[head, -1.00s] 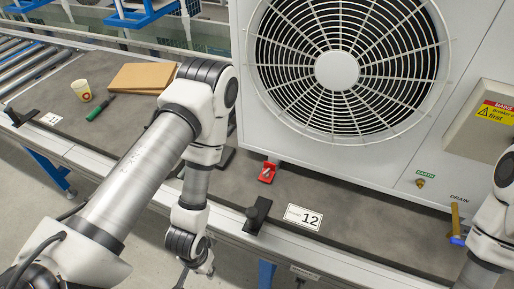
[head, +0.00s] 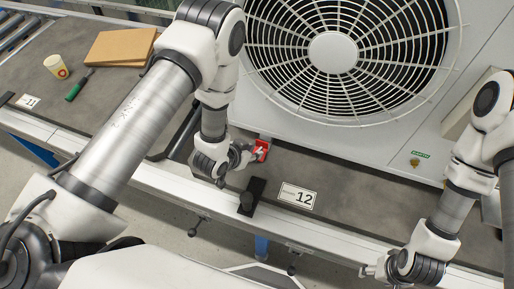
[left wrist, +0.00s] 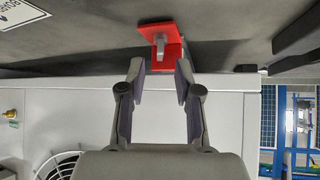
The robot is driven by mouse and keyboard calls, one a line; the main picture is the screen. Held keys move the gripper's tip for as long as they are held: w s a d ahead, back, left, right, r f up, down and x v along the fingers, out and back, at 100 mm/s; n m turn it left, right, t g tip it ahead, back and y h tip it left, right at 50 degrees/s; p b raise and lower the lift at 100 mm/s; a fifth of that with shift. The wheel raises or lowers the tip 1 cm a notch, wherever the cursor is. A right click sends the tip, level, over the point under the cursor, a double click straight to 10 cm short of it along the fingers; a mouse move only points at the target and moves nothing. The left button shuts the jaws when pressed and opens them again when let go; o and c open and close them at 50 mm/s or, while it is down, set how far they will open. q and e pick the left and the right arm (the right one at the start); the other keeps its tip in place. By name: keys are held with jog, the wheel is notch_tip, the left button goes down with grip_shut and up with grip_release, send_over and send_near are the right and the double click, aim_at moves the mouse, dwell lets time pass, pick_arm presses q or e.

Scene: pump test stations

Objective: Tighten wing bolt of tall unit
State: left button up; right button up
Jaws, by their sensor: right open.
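The tall white unit (head: 350,140) with the round fan grille stands on the grey bench. At its lower left edge is a red bracket (head: 262,149), partly hidden by my left gripper (head: 250,154). In the left wrist view the red bracket (left wrist: 174,38) carries a small grey upright piece (left wrist: 159,47), which looks like the wing bolt. My left gripper (left wrist: 159,68) is open there, its fingertips on either side just short of the grey piece, with nothing held. My right gripper (head: 368,270) is low, at the bench's front edge, open; its fingers are hard to make out.
A black stop (head: 252,195) and a "12" card (head: 297,197) lie on the bench in front of the unit. A cup (head: 57,67), a green marker (head: 76,88) and a brown cardboard piece (head: 121,47) lie at the left. A brass fitting (head: 414,162) sits under the green label.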

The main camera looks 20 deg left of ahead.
aim_at(258, 150)
pick_arm(q)
jog(key=x, duration=0.4)
jog(key=shift+c, duration=0.3)
grip_shut()
